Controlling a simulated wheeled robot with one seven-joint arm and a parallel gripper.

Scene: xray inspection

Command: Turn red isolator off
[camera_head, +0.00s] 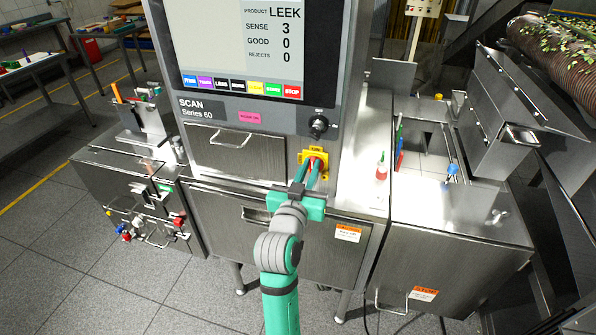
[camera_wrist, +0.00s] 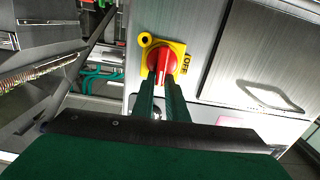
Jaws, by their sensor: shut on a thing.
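The red isolator (camera_wrist: 162,63) is a red rotary knob on a yellow plate (camera_wrist: 179,50) fixed to the steel front of the scanner. It also shows in the head view (camera_head: 316,160), below the black key switch. The word OFF is readable at one edge of the plate in the wrist view, where the picture is turned. My gripper (camera_head: 311,172) reaches up to the plate from below. Its two green fingers (camera_wrist: 161,85) are closed on the red knob, which shows between and beyond the fingertips. The fingers hide part of the knob, so its exact angle is hard to tell.
The scanner screen (camera_head: 245,35) stands above, with a black switch (camera_head: 319,125) just over the isolator. A drawer with a handle (camera_head: 233,140) lies to the left. A steel bench (camera_head: 425,215) with pens and a bottle (camera_head: 382,168) is at the right. Floor at front left is clear.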

